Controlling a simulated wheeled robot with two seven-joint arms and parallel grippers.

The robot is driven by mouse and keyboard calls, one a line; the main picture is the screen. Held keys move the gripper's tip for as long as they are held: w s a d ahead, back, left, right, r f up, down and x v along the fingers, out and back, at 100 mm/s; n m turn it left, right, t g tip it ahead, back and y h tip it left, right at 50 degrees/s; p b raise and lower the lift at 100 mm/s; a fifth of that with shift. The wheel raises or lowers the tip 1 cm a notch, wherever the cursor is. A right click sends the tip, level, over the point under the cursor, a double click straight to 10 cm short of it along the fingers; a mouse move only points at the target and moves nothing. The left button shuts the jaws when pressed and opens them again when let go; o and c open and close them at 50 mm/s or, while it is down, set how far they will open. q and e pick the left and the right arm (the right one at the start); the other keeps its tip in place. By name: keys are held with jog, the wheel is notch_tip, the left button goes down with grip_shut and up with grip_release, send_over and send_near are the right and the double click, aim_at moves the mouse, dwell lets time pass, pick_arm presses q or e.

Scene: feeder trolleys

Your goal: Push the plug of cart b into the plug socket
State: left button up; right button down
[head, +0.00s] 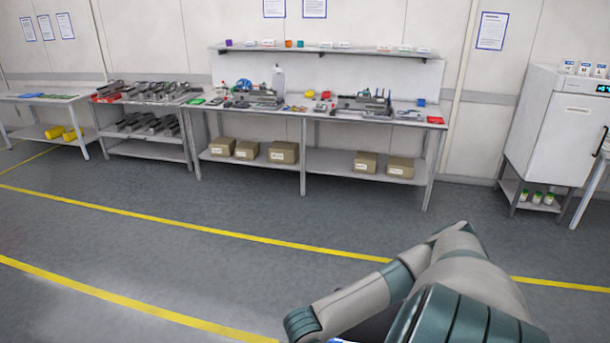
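I cannot make out a plug, a plug socket or a cart marked b in the head view. One of my arms reaches in from the lower right and bends down past the bottom edge. Its gripper is outside the picture. My other arm and its gripper do not show.
A long workbench (318,115) with tools and parts stands at the back wall, cardboard boxes (283,152) on its lower shelf. A rack of grey metal feeders (150,92) and a side table (30,97) are left. A white cabinet (553,125) stands right. The yellow-lined floor (200,250) is clear.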

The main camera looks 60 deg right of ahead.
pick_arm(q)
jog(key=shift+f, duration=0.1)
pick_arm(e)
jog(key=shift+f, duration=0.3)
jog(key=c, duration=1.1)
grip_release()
